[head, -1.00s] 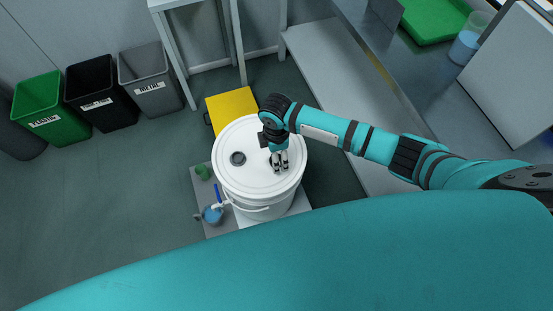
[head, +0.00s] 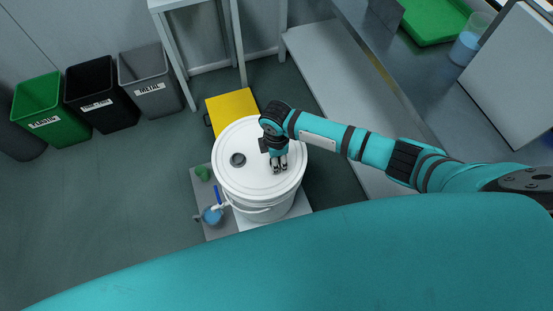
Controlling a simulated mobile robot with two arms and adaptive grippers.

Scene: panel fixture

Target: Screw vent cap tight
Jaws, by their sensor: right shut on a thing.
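A white drum (head: 240,185) with a flat white lid stands on a light platform. A dark round fitting (head: 238,160) sits on the left part of the lid. My right gripper (head: 279,168) points down at the right part of the lid, to the right of the dark fitting. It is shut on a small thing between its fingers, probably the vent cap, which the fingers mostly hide. I cannot tell how the cap sits on the lid. My left gripper is not in view.
A yellow box (head: 232,104) is behind the drum. Bins (head: 152,85) stand at the upper left. Left floor is clear.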

